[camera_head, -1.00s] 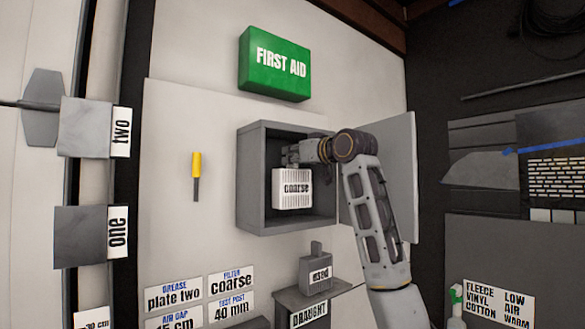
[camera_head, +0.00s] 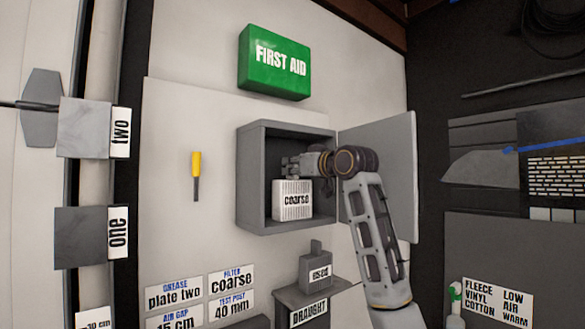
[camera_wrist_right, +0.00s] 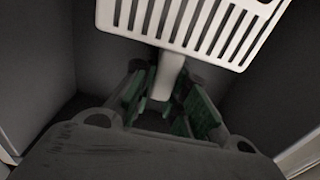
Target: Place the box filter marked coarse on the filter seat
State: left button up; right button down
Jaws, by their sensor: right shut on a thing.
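The white slatted box filter marked coarse (camera_head: 292,207) is inside the open grey wall cabinet (camera_head: 250,190), upright and low, close to the cabinet floor. I cannot tell whether it touches the floor. My right gripper (camera_head: 291,167) reaches into the cabinet from the right, just above the filter. In the right wrist view, the gripper's green-padded fingers (camera_wrist_right: 168,98) are shut on a white stem of the filter (camera_wrist_right: 190,22). A filter seat cannot be made out apart from the cabinet interior. My left gripper is not in view.
The cabinet door (camera_head: 385,165) stands open to the right, behind my right arm. A green first aid box (camera_head: 274,62) is above. A yellow-handled tool (camera_head: 196,165) hangs at left. A grey block marked used (camera_head: 312,275) stands on a shelf marked draught (camera_head: 340,286) below.

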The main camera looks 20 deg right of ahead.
jog(key=c, duration=1.4)
grip_release()
jog(key=shift+r, duration=0.15)
jog(key=shift+b+v, duration=1.9)
jog(key=shift+v, duration=4.1)
